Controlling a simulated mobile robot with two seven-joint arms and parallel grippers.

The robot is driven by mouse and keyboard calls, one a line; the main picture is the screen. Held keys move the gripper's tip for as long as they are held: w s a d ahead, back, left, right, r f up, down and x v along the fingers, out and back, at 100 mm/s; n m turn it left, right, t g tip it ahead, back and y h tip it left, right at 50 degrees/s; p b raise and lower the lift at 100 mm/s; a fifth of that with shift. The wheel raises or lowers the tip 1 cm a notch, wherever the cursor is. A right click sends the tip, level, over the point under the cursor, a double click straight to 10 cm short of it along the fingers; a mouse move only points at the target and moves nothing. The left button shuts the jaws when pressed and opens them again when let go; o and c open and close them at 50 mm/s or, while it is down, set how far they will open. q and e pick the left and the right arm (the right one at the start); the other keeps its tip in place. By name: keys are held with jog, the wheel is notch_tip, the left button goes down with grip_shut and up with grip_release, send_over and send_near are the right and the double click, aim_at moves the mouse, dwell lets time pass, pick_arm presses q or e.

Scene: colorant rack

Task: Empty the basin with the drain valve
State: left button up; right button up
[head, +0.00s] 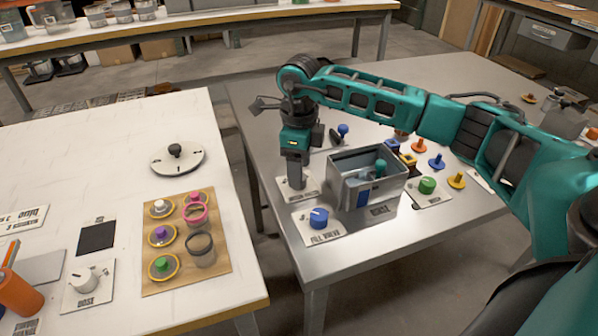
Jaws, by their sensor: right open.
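The basin (390,192) is a grey open-topped metal box on the metal table, with a blue strip on its front. A green-topped piece stands inside it; the water level is hard to make out. A white label plate (299,196) lies left of the basin, its print too small to read surely. My right gripper (296,182) points down over this plate. Its jaws are open, and they hide any valve knob there, so I cannot tell whether they touch it. The blue fill valve knob (319,217) stands on its own plate in front. My left gripper is out of view.
A green knob (427,185) and several coloured pegs stand right of the basin. A blue-topped dark piece (341,132) is behind the gripper. The white table (120,150) at left holds a wooden board (215,263) with rings and a dose knob (84,280). A gap separates the tables.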

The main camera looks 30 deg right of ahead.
jog(key=shift+f, duration=0.85)
jog(key=shift+c, duration=0.2)
jog(key=c, duration=1)
